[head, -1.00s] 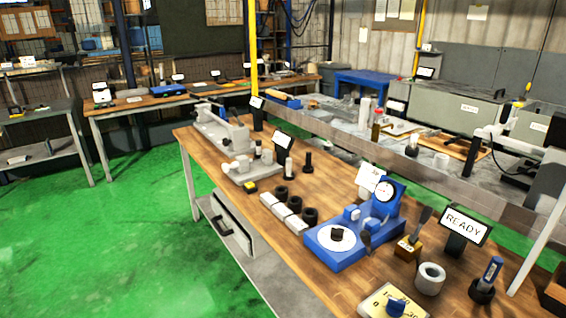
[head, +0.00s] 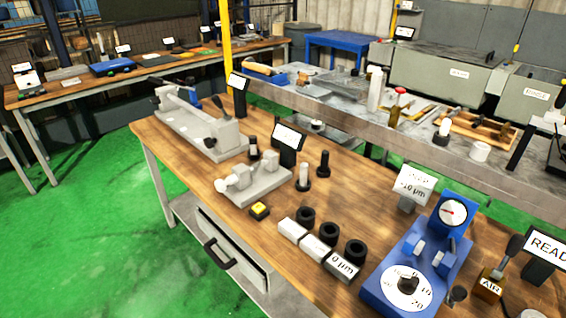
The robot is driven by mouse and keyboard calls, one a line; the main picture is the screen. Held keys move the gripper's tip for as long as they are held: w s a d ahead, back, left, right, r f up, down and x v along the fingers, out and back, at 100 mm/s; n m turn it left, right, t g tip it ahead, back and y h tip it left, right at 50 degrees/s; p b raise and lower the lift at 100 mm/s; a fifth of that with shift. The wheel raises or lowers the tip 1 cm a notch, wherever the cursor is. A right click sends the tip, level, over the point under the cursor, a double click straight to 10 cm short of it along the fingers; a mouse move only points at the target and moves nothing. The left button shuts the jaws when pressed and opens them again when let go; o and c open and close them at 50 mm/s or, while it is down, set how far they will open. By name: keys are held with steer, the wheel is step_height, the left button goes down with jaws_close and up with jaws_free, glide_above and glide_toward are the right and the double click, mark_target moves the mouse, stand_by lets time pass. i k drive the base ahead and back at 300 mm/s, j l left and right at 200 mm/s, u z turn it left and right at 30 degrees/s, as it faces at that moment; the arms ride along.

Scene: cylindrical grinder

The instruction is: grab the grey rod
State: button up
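Which piece is the grey rod is not certain. A short pale grey rod (head: 303,176) stands upright in a dark round base on the wooden bench (head: 225,215). A black rod (head: 323,164) stands upright just behind it to the right. A grey fixture (head: 252,183) with light round parts sits to the left of them. A longer grey bench device (head: 200,128) lies further back on the left. My gripper is not in view.
Black rings (head: 330,233) and white blocks (head: 317,248) stand in rows along the front. A blue dial gauge stand (head: 418,262) is at the right. A yellow post (head: 225,50) rises behind the bench. The green floor (head: 100,245) at the left is clear.

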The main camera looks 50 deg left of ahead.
mark_target(303, 167)
steer(key=i+j, duration=0.1)
steer(key=j, duration=1.8)
steer(key=i+j, duration=0.15)
steer(key=j, duration=0.8)
steer(key=i+j, duration=0.1)
steer(key=j, duration=0.8)
